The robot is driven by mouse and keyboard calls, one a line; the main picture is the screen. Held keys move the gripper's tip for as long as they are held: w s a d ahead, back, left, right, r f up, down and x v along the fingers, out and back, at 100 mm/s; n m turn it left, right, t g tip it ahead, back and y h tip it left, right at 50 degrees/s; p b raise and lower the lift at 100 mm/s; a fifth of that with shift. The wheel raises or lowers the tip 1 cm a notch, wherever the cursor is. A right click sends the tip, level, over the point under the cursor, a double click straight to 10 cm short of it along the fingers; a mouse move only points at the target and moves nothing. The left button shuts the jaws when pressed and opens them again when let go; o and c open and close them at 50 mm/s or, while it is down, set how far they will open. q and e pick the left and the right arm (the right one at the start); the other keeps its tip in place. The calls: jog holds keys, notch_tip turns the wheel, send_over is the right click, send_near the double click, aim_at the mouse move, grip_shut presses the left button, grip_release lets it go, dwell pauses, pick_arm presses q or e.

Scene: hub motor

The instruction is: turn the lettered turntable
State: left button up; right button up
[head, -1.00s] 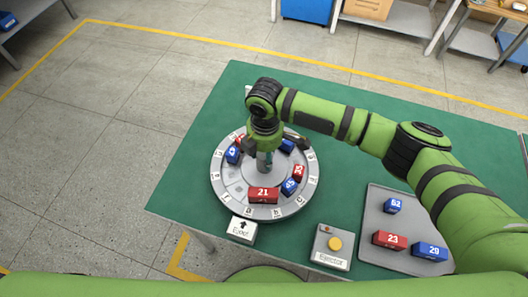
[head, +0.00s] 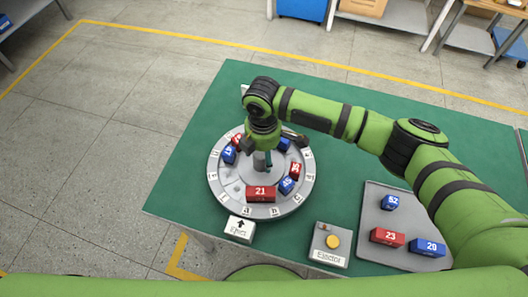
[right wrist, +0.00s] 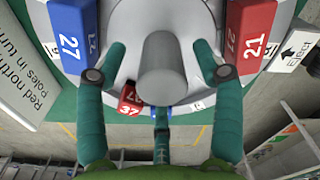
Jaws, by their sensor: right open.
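The lettered turntable (head: 226,184) is a round grey disc on the green table, with letter plates around its rim. Red and blue numbered blocks stand on it, among them red block 21 (head: 261,194) at the front. A grey post (right wrist: 163,68) rises from its middle. My right gripper (head: 263,153) points down over the turntable's middle. In the right wrist view its green fingers (right wrist: 160,52) are spread on both sides of the post, with visible gaps. Contact between fingers and post does not show. My left gripper is out of view.
A grey tray (head: 373,207) with red block 23 (head: 387,237) and two blue blocks lies at the right. An ejector box with a yellow button (head: 332,242) and an "Eject" arrow sign (head: 240,229) stand in front. Green table (head: 345,160) is bare between turntable and tray.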

notch_tip(320, 180, up, 12)
dwell(0.4)
jog(key=shift+d+f, duration=0.1)
jog(key=shift+f, duration=0.05)
dwell(0.7)
